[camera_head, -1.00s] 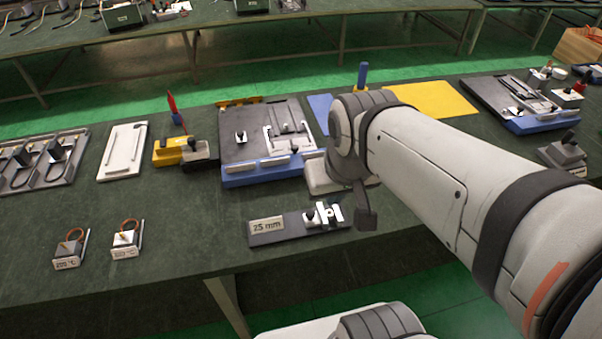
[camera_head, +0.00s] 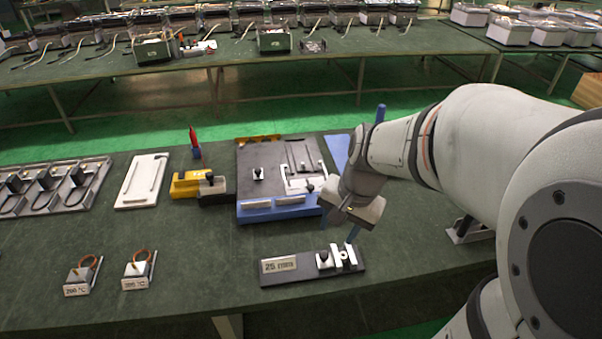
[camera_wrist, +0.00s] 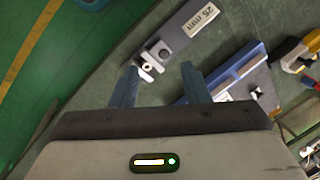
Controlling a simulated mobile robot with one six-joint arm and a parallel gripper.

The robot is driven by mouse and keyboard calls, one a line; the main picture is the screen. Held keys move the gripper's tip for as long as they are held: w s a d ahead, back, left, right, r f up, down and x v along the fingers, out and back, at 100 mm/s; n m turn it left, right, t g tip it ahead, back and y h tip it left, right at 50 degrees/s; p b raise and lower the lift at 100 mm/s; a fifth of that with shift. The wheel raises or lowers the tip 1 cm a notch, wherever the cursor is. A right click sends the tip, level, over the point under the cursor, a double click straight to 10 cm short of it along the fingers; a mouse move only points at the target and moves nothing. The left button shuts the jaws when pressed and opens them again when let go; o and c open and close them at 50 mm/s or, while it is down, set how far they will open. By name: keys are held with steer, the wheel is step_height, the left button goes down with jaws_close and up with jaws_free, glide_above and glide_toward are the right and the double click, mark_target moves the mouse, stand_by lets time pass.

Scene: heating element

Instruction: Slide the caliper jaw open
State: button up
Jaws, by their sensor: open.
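The caliper is a dark flat bar (camera_head: 300,275) with a "25 mm" plate at its left end, lying near the table's front edge. Its white jaw blocks with a black knob (camera_head: 324,257) sit toward the right end. My gripper (camera_head: 340,226) is open and empty, above and just behind the jaw end, pointing down. In the wrist view the two blue-grey fingers (camera_wrist: 160,78) are spread apart. The jaw blocks (camera_wrist: 149,64) show just beyond the left fingertip there, and the "25 mm" plate (camera_wrist: 201,19) is farther up. I cannot tell whether any finger touches the jaw.
A blue-edged fixture board (camera_head: 265,212) with white pieces stands behind the caliper. A yellow-and-black block (camera_head: 190,184) and a white tray (camera_head: 143,181) are to its left. Two small labelled blocks (camera_head: 82,274) sit at the front left. The table between them and the caliper is clear.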

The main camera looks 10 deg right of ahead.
mark_target(324, 254)
steer(key=w+d+f+m+y, duration=0.1)
steer(key=w+f+m, duration=0.1)
steer(key=f+m, duration=0.1)
steer(key=w+d+f+m, duration=0.1)
steer(key=w+f+m, duration=0.2)
steer(key=f+m, duration=0.1)
steer(key=w+d+f+m+g+y, duration=0.1)
steer(key=w+f+m, duration=0.1)
steer(key=f+m, duration=0.1)
steer(key=shift+w+d+f+m+y, duration=0.1)
steer(key=shift+f+m+y, duration=0.05)
steer(key=shift+f, duration=0.25)
steer(key=shift+w+d+f+m+y, duration=0.1)
steer(key=shift+f+m+y, duration=0.05)
steer(key=shift+f, duration=0.25)
steer(key=x, duration=0.8)
steer(key=shift+r, duration=0.1)
steer(key=shift+c, duration=0.5)
jaws_close()
